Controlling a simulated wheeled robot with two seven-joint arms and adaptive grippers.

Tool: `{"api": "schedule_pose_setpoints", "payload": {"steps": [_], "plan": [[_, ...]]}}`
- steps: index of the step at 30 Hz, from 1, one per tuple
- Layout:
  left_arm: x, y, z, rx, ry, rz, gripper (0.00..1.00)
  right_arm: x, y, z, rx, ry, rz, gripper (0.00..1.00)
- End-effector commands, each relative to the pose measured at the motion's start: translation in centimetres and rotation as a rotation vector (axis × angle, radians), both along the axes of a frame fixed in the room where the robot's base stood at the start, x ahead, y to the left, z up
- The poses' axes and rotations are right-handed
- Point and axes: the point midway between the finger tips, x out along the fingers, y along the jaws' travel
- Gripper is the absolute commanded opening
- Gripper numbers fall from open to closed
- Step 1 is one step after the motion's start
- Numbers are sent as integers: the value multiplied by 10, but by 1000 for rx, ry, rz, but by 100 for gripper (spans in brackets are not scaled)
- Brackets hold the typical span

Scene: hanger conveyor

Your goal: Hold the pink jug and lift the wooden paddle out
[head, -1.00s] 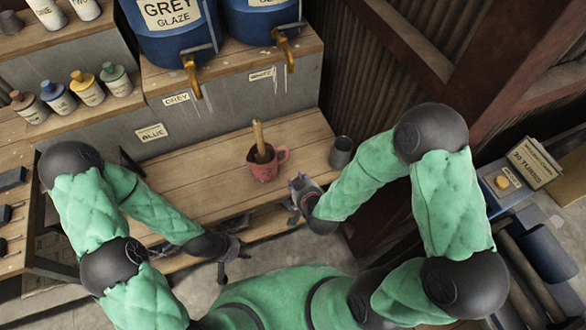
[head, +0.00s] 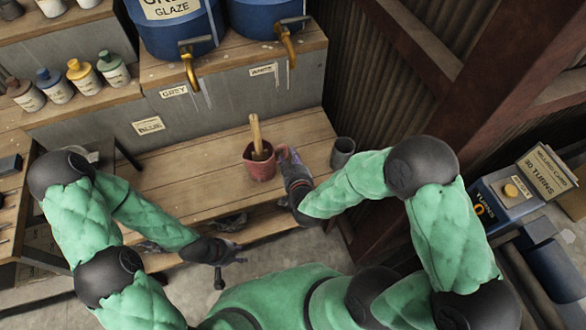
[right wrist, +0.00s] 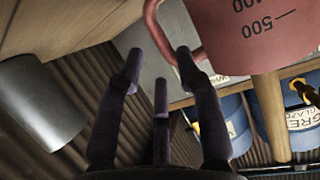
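The pink jug (head: 259,164) stands upright on the wooden bench, its handle to the right. The wooden paddle (head: 256,133) stands in it, its handle sticking up above the rim; its lower end is hidden inside. My right gripper (head: 284,155) is at the jug's handle side. In the right wrist view my right gripper (right wrist: 160,65) has its fingers spread, with the pink jug (right wrist: 255,35) and its handle at the top, close to the fingertips. I cannot tell whether they touch. My left gripper (head: 232,262) is low in front of the bench, away from the jug; its fingers are unclear.
A grey metal cup (head: 342,152) stands on the bench right of the jug, close to my right forearm. Blue glaze barrels (head: 180,30) with brass taps stand on the shelf behind. The bench (head: 190,183) left of the jug is clear.

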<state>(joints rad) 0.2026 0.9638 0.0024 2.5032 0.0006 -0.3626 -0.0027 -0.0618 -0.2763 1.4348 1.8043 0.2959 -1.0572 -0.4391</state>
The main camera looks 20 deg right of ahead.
Motion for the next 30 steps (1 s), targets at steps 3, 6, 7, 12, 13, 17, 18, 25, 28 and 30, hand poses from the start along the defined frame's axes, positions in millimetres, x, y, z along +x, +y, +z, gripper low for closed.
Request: {"api": "schedule_pose_setpoints", "payload": {"steps": [3, 6, 7, 12, 13, 17, 18, 25, 28, 30], "plan": [[0, 0, -10, 0, 0, 0, 40, 18, -1, -10, 0, 0, 0, 36], [0, 0, -14, 0, 0, 0, 40, 29, -2, -14, -1, -1, 0, 36], [0, 0, -15, 0, 0, 0, 40, 32, -2, -15, -1, -1, 1, 36], [0, 0, -17, 0, 0, 0, 40, 42, -3, -17, 0, -1, 1, 36], [0, 0, -18, 0, 0, 0, 40, 42, -3, -18, 0, -1, 1, 36], [0, 0, -18, 0, 0, 0, 40, 43, -3, -18, -1, 0, 1, 36], [0, 0, -17, 0, 0, 0, 40, 43, -3, -18, -1, 0, 1, 36], [0, 0, -17, 0, 0, 0, 40, 43, -3, -18, 0, 0, 1, 7], [0, 0, -17, 0, 0, 0, 40, 43, -3, -17, 0, 0, 1, 0], [0, 0, -17, 0, 0, 0, 40, 43, -3, -17, 0, -1, 1, 0]]}}
